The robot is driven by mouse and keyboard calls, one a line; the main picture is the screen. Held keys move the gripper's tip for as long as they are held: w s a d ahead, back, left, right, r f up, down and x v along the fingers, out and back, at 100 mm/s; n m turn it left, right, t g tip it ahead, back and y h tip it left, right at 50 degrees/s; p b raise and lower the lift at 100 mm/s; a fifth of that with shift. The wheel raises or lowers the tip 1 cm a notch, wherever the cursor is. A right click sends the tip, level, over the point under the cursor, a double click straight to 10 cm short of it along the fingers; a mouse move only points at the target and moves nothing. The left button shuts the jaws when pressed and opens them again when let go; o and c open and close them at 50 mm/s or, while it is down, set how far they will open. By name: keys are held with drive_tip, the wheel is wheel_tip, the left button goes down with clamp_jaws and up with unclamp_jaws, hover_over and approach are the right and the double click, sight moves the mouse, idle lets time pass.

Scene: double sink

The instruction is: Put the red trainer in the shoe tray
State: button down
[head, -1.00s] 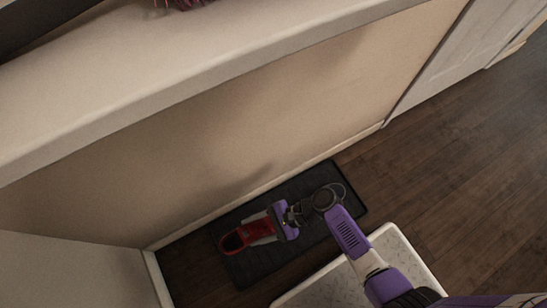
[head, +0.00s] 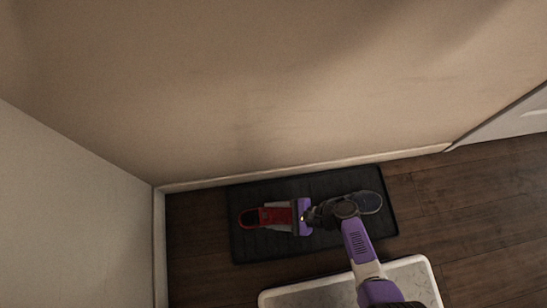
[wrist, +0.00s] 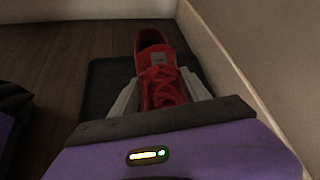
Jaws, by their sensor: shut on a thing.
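The red trainer (head: 252,218) is in my gripper (head: 278,216), its heel end pointing left in the head view. In the wrist view the red trainer (wrist: 152,42) sits between the two pale fingers of my gripper (wrist: 160,88), which press on its sides near the laces. The shoe tray (head: 270,247) is a black rectangular mat on the floor along the wall. The trainer is over the left half of the tray. I cannot tell whether its sole touches the tray. The tray also shows around the trainer in the wrist view (wrist: 100,82).
The wall and skirting (head: 300,170) run close behind the tray. A pale slab (head: 415,275) is in front. Wooden floor (head: 460,200) is clear to the right.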

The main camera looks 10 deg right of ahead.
sight(273, 215)
drive_tip(key=shift+f+b, duration=1.65)
drive_tip(key=shift+f, duration=0.6)
drive_tip(key=shift+c, duration=2.4)
unclamp_jaws()
drive_tip(key=shift+r, duration=0.1)
